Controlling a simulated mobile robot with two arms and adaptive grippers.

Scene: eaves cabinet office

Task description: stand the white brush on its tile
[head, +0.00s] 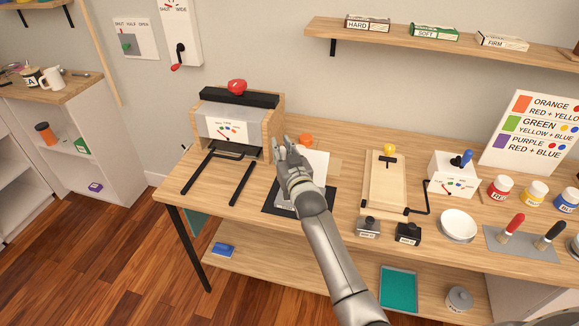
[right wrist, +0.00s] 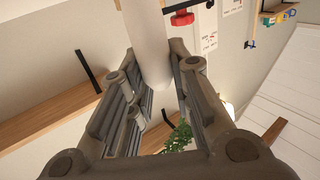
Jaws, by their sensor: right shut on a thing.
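My right gripper (head: 283,147) is raised over the left half of the workbench, next to the press. In the right wrist view its fingers (right wrist: 155,95) are shut on a smooth white rod, which looks like the handle of the white brush (right wrist: 150,40). The brush cannot be made out in the head view. A grey tile (head: 492,239) lies at the bench's right front. A red-handled brush (head: 515,224) and a black-handled brush (head: 551,234) stand on it. Whether this is the white brush's tile cannot be told. My left gripper is not in view.
A press (head: 228,125) with a red knob stands left of my gripper. A dark mat (head: 328,203) with white paper lies below my arm. A wooden board with a crank (head: 384,180), a white bowl (head: 458,224) and paint jars (head: 500,188) fill the bench towards the right.

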